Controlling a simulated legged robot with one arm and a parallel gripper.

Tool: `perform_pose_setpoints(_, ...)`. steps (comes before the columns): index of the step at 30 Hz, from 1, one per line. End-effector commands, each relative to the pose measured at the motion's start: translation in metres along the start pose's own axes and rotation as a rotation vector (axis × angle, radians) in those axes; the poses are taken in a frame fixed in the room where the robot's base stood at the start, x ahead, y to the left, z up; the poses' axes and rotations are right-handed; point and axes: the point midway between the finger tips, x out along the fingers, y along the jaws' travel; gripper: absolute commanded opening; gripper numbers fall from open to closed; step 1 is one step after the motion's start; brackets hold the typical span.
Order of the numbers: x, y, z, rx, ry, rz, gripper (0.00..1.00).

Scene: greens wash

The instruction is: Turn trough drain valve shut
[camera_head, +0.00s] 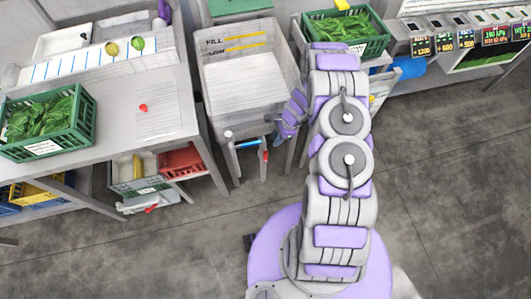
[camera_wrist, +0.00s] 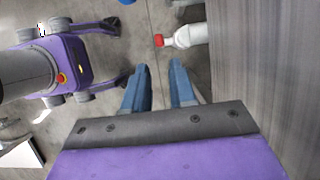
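The trough (camera_head: 240,75) is a pale, open-topped tub with FILL marks inside its back wall, standing left of my arm in the head view. My gripper (camera_wrist: 160,68) is open and empty, with two blue fingers spread.
A green crate of leaves (camera_head: 88,100) sits on the left bench; another green crate (camera_head: 378,38) stands right of the trough. Bins (camera_head: 183,160) sit under the left bench. A grey panel (camera_wrist: 260,60) fills the wrist view's right side. The front floor (camera_head: 130,245) is clear.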

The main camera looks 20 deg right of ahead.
Motion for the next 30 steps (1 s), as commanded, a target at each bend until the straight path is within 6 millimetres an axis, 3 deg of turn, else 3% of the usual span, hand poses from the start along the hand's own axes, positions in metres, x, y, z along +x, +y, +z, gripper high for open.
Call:
perform_pose_setpoints(3,0.027,0.001,0.0,0.0,-0.002,0.003,0.26)
perform_pose_setpoints(15,0.099,0.002,0.0,0.0,-0.003,0.003,0.26)
perform_pose_setpoints(21,0.117,0.0,0.0,-0.002,-0.001,0.0,0.26)
perform_pose_setpoints(30,0.122,0.0,0.001,-0.001,-0.001,0.0,0.26)
